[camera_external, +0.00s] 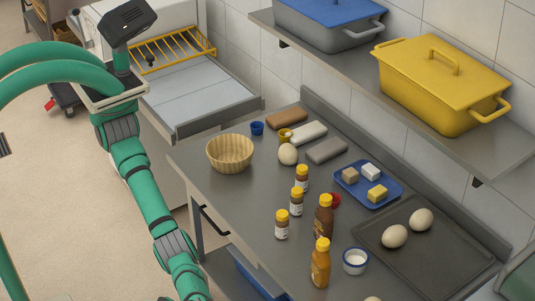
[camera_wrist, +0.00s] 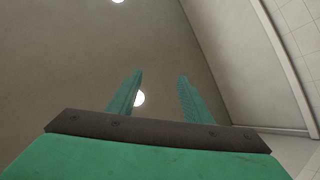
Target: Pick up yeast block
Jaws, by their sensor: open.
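A blue tray (camera_external: 347,188) on the steel counter holds three small blocks: a beige one (camera_external: 350,175) at the left, a white one (camera_external: 371,171) at the back and a yellow one (camera_external: 377,194) in front. The beige block looks most like the yeast block, but I cannot be sure. In the wrist view my gripper (camera_wrist: 160,84) is open and empty, with its two green fingers apart against the ceiling. No block shows in that view. I cannot make out the fingers in the external view, where my green arm stands left of the counter.
Left of the tray stand small yellow-capped bottles (camera_external: 302,179), a basket (camera_external: 231,154) and an egg (camera_external: 288,154). Taller bottles (camera_external: 321,265) and a cup (camera_external: 355,262) stand nearer. A dark baking tray (camera_external: 430,270) lies right. A shelf (camera_external: 505,150) with pots overhangs the back.

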